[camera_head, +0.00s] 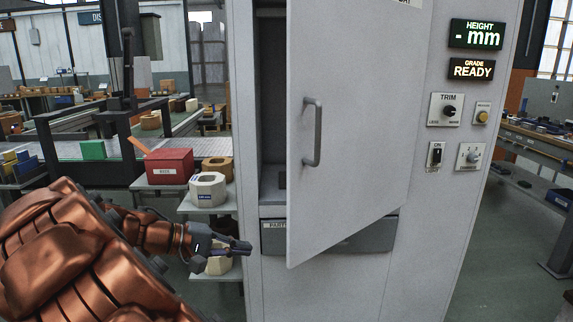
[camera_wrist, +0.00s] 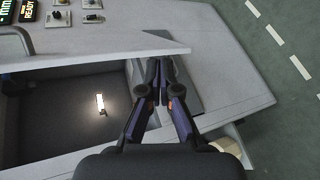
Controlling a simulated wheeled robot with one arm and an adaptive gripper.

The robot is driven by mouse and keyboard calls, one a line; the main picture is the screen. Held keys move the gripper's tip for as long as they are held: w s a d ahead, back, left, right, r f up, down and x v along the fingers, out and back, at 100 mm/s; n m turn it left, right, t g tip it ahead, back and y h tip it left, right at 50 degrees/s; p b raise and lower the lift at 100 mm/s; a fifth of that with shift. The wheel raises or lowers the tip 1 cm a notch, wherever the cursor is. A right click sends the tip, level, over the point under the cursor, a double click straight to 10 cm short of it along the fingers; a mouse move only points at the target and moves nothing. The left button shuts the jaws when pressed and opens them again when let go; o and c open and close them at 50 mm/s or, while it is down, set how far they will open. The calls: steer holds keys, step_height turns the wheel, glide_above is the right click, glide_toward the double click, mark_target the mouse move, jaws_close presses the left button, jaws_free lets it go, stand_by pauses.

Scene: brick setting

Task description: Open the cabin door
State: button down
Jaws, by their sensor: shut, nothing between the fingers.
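The cabin door (camera_head: 362,120) is a light grey panel with a grey bar handle (camera_head: 313,132). It stands partly open, swung out from the cabinet (camera_head: 410,285), with a dark gap on its left. In the wrist view the door (camera_wrist: 110,40) crosses the upper left, its handle (camera_wrist: 18,42) at the left edge. The dark interior (camera_wrist: 60,115) shows below it. My gripper (camera_head: 246,248) is shut and empty, left of the door's lower corner. In the wrist view my gripper (camera_wrist: 158,90) lies just below the door's edge; whether it touches cannot be told.
A drawer front (camera_head: 350,238) sits below the door. Right of it are a TRIM knob (camera_head: 450,111), a switch (camera_head: 436,155) and lit displays (camera_head: 476,35). Left stand a red box (camera_head: 163,165) and a white octagonal block (camera_head: 207,188) on small shelves.

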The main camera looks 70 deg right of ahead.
steer(key=w+d+r+m+g+h+p, duration=0.1)
steer(key=w+d+r+g+h+p, duration=0.3)
steer(key=d+r, duration=0.6)
steer(key=s+d+r+t+p, duration=0.1)
steer(key=s+d+p, duration=0.2)
steer(key=s, duration=0.6)
steer(key=shift+d+r+m, duration=0.25)
steer(key=shift+d+m, duration=0.05)
steer(key=shift+d, duration=0.4)
steer(key=shift+s+a, duration=0.1)
